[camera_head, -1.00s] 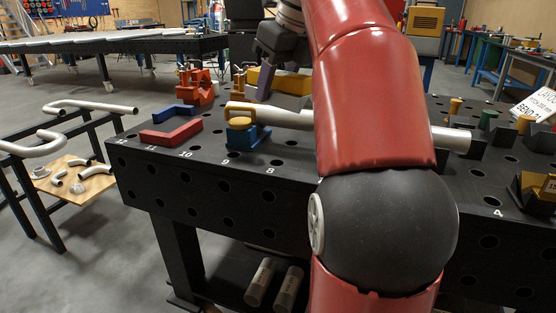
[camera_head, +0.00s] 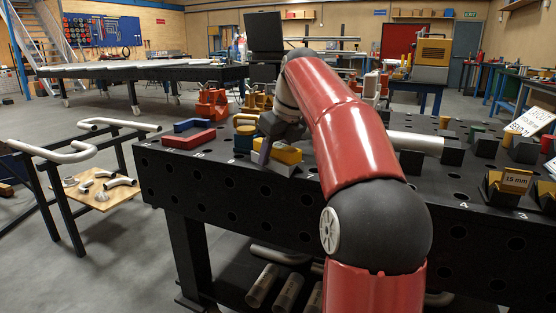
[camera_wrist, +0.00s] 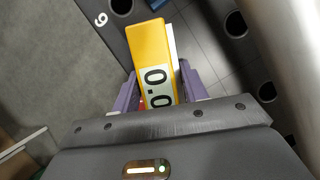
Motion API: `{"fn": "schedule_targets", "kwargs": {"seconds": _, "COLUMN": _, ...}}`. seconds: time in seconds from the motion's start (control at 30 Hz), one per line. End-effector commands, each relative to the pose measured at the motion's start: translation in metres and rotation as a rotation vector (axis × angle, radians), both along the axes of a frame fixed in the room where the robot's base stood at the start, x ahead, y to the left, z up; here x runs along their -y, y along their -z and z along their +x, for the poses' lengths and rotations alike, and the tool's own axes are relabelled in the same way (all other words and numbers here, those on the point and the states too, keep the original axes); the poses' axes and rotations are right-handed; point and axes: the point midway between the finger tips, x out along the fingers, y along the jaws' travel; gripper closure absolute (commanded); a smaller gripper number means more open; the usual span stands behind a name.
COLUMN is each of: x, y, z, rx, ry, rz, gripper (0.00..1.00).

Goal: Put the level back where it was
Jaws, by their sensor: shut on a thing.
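The level is a yellow box with a white "0.0" display (camera_wrist: 157,85). In the head view the level (camera_head: 286,153) is close to the front edge of the black table (camera_head: 235,185). My gripper (camera_wrist: 160,92) has its purple fingers on both sides of the level and is shut on it. In the head view my gripper (camera_head: 268,152) points down at the level's left part. I cannot tell whether the level touches the table top. My red arm hides part of the table behind it.
A grey pipe (camera_head: 415,142) lies across the table, partly behind my arm. Red (camera_head: 188,139) and blue (camera_head: 191,125) angle pieces lie on the left. A block marked "15 mm" (camera_head: 515,179) stands at the right. A rack with bent tubes (camera_head: 75,152) stands left.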

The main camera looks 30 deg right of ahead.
Motion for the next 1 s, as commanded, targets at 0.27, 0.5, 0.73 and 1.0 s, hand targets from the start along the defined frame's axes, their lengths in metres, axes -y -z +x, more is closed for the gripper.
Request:
{"fn": "schedule_targets", "kwargs": {"seconds": 0.27, "x": 0.000, "y": 0.000, "z": 0.000, "rx": 0.001, "ry": 0.000, "rz": -0.001, "gripper": 0.87}}
{"fn": "schedule_targets", "kwargs": {"seconds": 0.5, "x": 0.000, "y": 0.000, "z": 0.000, "rx": 0.001, "ry": 0.000, "rz": -0.001, "gripper": 0.35}}
{"fn": "schedule_targets", "kwargs": {"seconds": 0.73, "x": 0.000, "y": -0.001, "z": 0.000, "rx": 0.001, "ry": 0.000, "rz": 0.000, "gripper": 0.35}}
{"fn": "schedule_targets", "kwargs": {"seconds": 1.0, "x": 0.003, "y": -0.036, "z": -0.012, "rx": 0.005, "ry": 0.001, "rz": -0.002, "gripper": 0.35}}
